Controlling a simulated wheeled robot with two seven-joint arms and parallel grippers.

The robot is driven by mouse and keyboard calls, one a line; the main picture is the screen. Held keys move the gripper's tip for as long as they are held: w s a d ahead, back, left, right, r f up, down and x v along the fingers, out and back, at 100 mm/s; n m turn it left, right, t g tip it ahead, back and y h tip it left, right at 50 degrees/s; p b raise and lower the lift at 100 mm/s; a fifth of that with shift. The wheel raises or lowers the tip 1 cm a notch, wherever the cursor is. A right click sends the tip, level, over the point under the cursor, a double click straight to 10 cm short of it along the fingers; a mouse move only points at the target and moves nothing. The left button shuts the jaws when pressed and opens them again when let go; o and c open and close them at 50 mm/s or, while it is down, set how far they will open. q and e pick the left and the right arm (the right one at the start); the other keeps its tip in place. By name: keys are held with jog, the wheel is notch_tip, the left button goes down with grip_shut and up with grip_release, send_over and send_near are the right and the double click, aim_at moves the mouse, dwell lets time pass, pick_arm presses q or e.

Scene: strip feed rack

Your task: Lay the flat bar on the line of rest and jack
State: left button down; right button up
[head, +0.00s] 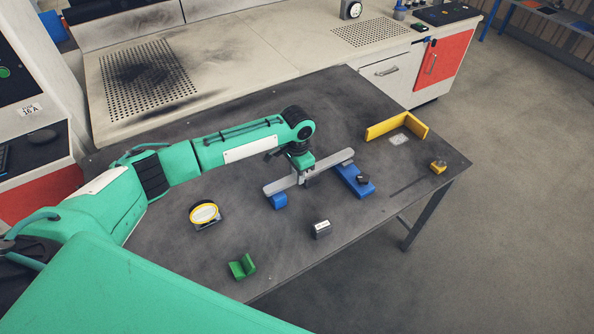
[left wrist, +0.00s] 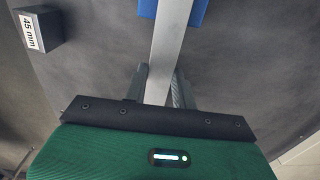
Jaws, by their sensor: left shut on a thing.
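The flat bar (head: 276,186) is a long light grey strip. It also runs up the middle of the left wrist view (left wrist: 170,50). My left gripper (head: 306,182) is shut on it near mid-length, with one finger on each side. In the head view, the bar's left end is over or beside a small blue block (head: 279,202), likely the rest. Its right end crosses the far end of a longer blue piece with a black knob (head: 357,183), likely the jack. I cannot tell whether the bar touches either. My right gripper is not in view.
On the dark table (head: 350,240) stand a grey block (head: 321,230), labelled "45 mm" in the left wrist view (left wrist: 38,27), a green V-shaped block (head: 242,267) and a round yellow-rimmed item (head: 204,213). A yellow angled stop (head: 397,124) and small yellow piece (head: 438,167) are at right.

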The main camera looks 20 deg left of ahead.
pick_arm(q)
jog(key=shift+f, duration=0.15)
jog(key=c, duration=1.1)
grip_release()
jog(key=shift+o, duration=0.2)
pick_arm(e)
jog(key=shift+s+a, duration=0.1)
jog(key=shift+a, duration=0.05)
pick_arm(q)
jog(key=shift+f, duration=0.1)
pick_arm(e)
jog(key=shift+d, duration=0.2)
pick_arm(q)
jog(key=shift+r, duration=0.3)
notch_tip(320, 180, up, 13)
jog(key=b, duration=0.1)
jog(key=shift+r, duration=0.15)
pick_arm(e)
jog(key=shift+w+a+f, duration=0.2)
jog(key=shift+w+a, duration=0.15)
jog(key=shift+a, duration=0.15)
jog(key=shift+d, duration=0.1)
